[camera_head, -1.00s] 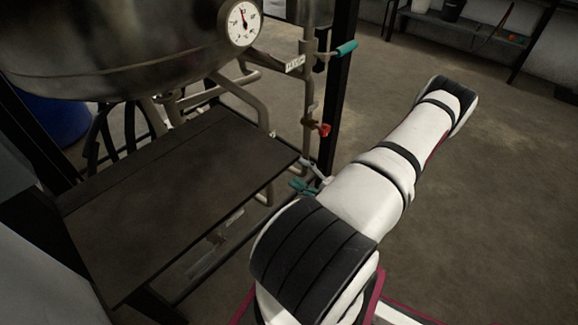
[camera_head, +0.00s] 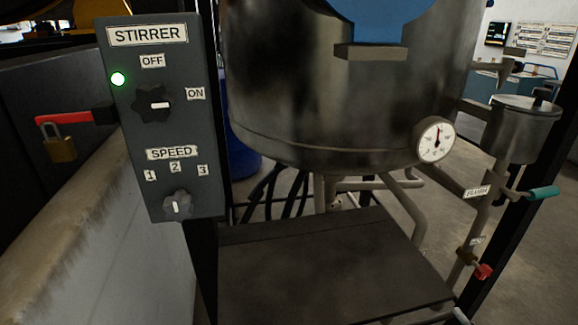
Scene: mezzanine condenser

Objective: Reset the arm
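My arm and my gripper are not in view now, so whether the gripper is open or shut is hidden. A dark grey stirrer panel (camera_head: 180,235) stands at the left of the head view. Its upper black knob (camera_head: 153,104) has a horizontal white mark on the side toward ON. A green lamp (camera_head: 118,79) is lit beside it. The lower speed knob (camera_head: 177,205) has its mark roughly upright, below the 2.
A large steel vessel (camera_head: 330,110) with a dial gauge (camera_head: 435,140) fills the middle. A dark platform (camera_head: 320,265) lies below it. Pipework with a teal-handled valve (camera_head: 543,193) and a red-handled valve (camera_head: 483,271) stands at the right. A padlock (camera_head: 60,148) hangs at left.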

